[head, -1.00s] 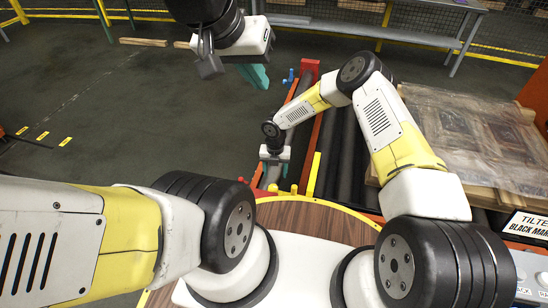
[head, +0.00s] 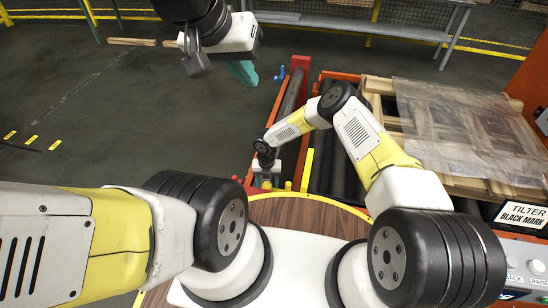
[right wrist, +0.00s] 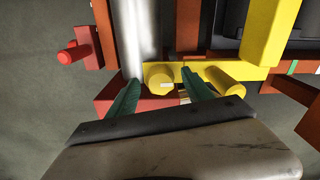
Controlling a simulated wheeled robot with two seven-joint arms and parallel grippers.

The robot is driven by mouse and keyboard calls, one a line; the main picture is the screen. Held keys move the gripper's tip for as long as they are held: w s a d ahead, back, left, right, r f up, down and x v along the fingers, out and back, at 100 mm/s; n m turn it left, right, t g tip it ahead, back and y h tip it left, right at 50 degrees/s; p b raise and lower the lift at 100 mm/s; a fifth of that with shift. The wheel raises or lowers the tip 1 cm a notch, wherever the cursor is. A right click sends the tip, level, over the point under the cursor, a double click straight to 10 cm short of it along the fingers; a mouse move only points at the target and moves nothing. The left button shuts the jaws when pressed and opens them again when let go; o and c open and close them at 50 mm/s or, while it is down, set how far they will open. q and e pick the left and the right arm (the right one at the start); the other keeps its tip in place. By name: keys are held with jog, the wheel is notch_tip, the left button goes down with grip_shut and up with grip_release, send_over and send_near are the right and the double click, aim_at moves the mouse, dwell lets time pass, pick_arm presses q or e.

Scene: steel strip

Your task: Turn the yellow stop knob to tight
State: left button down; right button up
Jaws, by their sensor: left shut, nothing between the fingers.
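In the right wrist view a yellow round knob (right wrist: 159,78) with a small pale mark on its face sits on a yellow bar. The teal fingers of my right gripper (right wrist: 162,88) stand apart, one on each side of this knob; I cannot tell whether they touch it. A second yellow cylinder (right wrist: 222,82) lies just right of the fingers. In the head view my right gripper (head: 265,178) is low at the near end of the roller line, its fingers hidden. My left gripper (head: 243,72) is shut and empty, up over the floor.
A red knob (right wrist: 68,57) sticks out left of the rollers. A yellow upright bar (head: 306,170) stands right of my right gripper. A wooden pallet with a clear sheet (head: 465,115) lies at the right, above a control box (head: 525,262).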

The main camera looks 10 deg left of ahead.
grip_shut()
jog(key=shift+m, duration=2.9)
jog(key=shift+o, duration=0.2)
grip_release()
